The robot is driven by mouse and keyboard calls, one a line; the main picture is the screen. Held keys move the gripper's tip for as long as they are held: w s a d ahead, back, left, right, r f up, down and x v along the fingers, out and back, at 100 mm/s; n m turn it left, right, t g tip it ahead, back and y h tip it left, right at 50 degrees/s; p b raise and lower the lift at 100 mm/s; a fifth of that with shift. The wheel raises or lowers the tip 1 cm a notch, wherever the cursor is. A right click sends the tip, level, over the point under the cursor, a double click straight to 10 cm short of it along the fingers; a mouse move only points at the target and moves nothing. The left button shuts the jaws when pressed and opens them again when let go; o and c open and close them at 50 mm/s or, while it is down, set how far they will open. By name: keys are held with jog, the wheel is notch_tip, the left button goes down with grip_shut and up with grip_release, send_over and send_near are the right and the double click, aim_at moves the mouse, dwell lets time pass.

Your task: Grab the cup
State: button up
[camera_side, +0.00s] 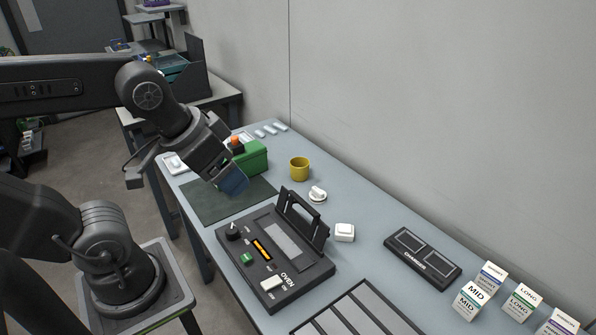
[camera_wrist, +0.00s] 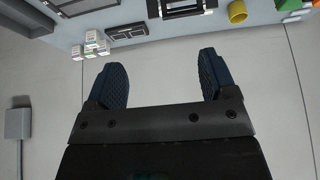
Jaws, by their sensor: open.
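The yellow cup (camera_side: 299,169) stands upright on the table near the wall in the side view, right of the green box. It also shows in the wrist view (camera_wrist: 238,13) at the top, right of centre. My gripper (camera_side: 233,181) is in the air left of the cup and apart from it, above the dark mat. In the wrist view its two blue ridged fingers (camera_wrist: 161,76) are spread wide with nothing between them.
A green box (camera_side: 250,157) with an orange top part stands behind my gripper. The black oven (camera_side: 275,262) with its raised lid is in front of the cup. A small white object on a round base (camera_side: 317,194) sits close beside the cup. The grey wall (camera_side: 420,90) rises behind the table.

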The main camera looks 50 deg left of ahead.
jog(key=shift+o, duration=0.5)
jog(key=shift+o, duration=1.2)
jog(key=n+g+y, duration=0.4)
jog(key=n+g, duration=0.1)
jog(key=n, duration=1.1)
send_over(299, 170)
jog(key=w+d, duration=0.2)
notch_tip(299, 170, down, 18)
jog(key=x, duration=0.7)
jog(key=shift+s+a+f, duration=0.2)
jog(key=shift+a, duration=0.2)
jog(key=shift+x, duration=2.95)
